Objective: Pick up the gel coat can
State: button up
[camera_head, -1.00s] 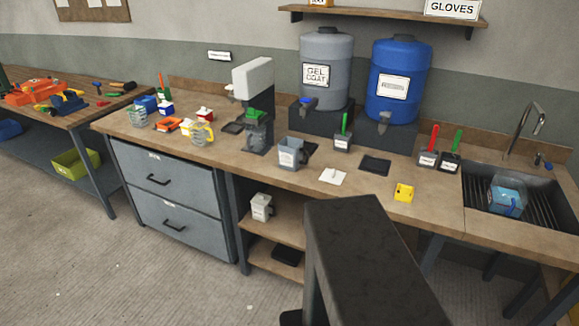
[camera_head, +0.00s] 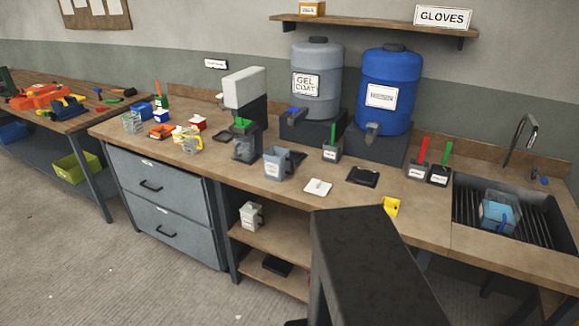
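A grey drum (camera_head: 316,103) with a label reading GEL COAT stands on a dark stand at the back of the counter. A smaller light grey can (camera_head: 251,216) with a label too small to read stands on the open shelf below. I cannot tell from the labels which of these cans is the gel coat can. My gripper is not in view; a large dark part at the bottom centre seems to be my own body.
The wooden counter (camera_head: 330,205) holds a dispenser machine (camera_head: 245,100), a blue drum (camera_head: 388,95), brush pots and a white square (camera_head: 318,187). A sink (camera_head: 470,215) is at right. Drawers (camera_head: 170,210) stand left of the open shelf (camera_head: 270,240). Floor in front is clear.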

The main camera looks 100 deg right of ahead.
aim_at(277, 160)
jog(key=u, duration=0.05)
jog(key=k, duration=1.4)
jog(key=z, duration=0.5)
jog(key=i, duration=0.8)
jog(key=z, duration=0.2)
